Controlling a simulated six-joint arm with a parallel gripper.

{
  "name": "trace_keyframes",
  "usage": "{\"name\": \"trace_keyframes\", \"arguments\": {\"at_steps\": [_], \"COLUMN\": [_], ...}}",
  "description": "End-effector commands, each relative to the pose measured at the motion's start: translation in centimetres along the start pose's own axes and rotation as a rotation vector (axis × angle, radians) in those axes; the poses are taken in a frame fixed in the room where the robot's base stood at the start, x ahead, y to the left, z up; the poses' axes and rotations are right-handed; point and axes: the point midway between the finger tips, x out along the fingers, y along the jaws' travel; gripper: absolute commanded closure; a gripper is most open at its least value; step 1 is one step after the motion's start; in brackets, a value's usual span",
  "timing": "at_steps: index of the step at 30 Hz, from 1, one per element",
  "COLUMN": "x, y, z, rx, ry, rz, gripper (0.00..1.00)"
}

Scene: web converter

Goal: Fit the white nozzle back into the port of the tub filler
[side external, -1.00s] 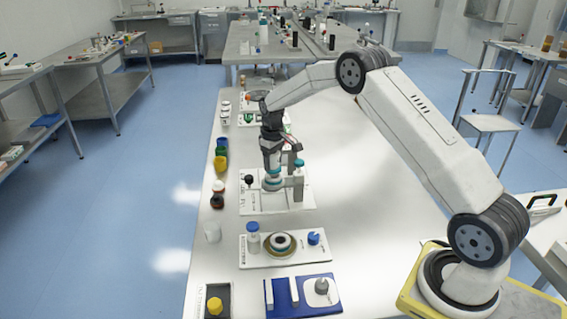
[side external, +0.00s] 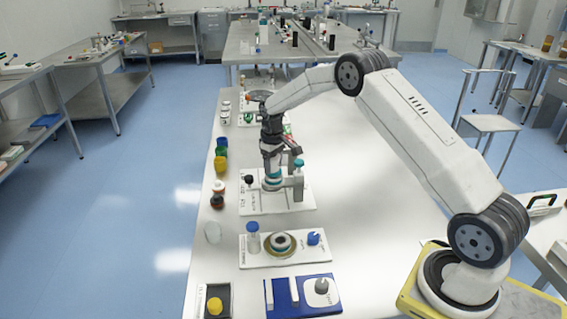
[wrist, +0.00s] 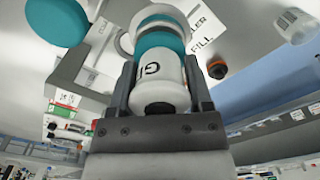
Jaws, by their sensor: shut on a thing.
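The white nozzle (wrist: 158,88), with dark lettering and a black end, sits between the two fingers of my gripper (wrist: 161,68) in the wrist view. My gripper is shut on it. A teal collar (wrist: 160,38) lies just beyond the nozzle, in line with it, and a white ring (wrist: 152,13) lies past that. I cannot tell whether the nozzle is seated in the port. In the side view my gripper (side external: 272,162) points down over the tub filler's white board (side external: 252,205). The contact there is too small to make out.
A grey post with a teal knob (side external: 298,164) stands close right of my gripper; the knob also shows large in the wrist view (wrist: 57,20). A black knob (side external: 248,181) is to the left. Another board (side external: 250,262) is nearer the camera. The table's right side is clear.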

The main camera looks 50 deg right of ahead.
Motion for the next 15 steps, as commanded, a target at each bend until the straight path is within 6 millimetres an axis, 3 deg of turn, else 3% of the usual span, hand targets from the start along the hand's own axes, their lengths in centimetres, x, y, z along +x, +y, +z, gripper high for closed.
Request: {"name": "trace_keyframes", "arguments": {"at_steps": [15], "x": [0.72], "y": [0.01], "z": [-0.04], "rx": [0.000], "ry": [0.001], "rz": [0.000], "gripper": [1.00]}}
